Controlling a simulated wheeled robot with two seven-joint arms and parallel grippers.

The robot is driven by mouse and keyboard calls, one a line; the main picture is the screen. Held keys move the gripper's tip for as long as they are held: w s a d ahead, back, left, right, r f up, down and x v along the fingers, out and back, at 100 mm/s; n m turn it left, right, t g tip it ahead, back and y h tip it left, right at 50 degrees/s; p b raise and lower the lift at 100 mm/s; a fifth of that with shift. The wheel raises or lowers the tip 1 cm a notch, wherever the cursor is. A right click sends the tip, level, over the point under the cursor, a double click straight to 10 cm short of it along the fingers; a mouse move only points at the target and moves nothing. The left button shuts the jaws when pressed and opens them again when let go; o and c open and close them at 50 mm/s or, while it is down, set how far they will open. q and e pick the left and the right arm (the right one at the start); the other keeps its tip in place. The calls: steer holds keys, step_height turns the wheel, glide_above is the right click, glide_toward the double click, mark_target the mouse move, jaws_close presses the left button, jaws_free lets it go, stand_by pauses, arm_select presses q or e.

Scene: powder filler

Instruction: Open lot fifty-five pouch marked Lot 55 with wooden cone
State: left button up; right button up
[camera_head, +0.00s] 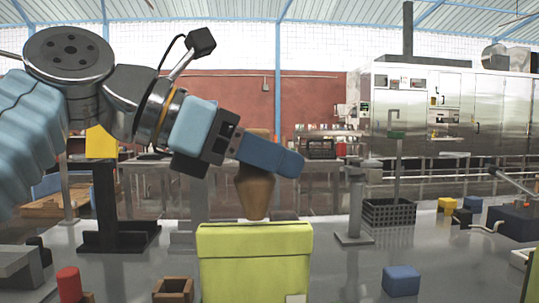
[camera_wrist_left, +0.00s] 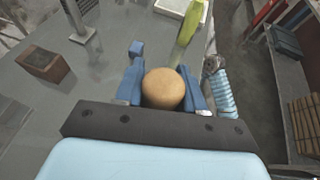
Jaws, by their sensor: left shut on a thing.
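My left gripper (camera_head: 262,155) is shut on the wooden cone (camera_head: 256,190), which points tip down. The cone's round top (camera_wrist_left: 163,89) shows between the blue fingers of the left gripper (camera_wrist_left: 161,88) in the left wrist view. The yellow-green pouch (camera_head: 254,258) stands upright below the cone, with a pale label at its lower right cut by the frame edge. Its thin top edge (camera_wrist_left: 191,33) shows ahead of the cone in the wrist view. The cone's tip is at the pouch's top edge in the head view; whether it touches or enters is unclear. My right gripper is out of view.
A small wooden box (camera_head: 173,289), a red cylinder (camera_head: 69,284) and a blue block (camera_head: 401,280) are on the grey table. A black basket (camera_head: 389,212), a grey stand (camera_head: 354,210) and a dark post (camera_head: 106,205) stand behind.

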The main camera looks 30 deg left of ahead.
arm_select(q)
steer(key=shift+f+b, duration=0.35)
steer(key=shift+f, duration=0.1)
stand_by(0.3)
steer(key=shift+f, duration=0.1)
stand_by(0.7)
steer(key=shift+f, duration=0.15)
stand_by(0.9)
steer(key=shift+r+p, duration=0.4)
steer(key=shift+r, duration=2.8)
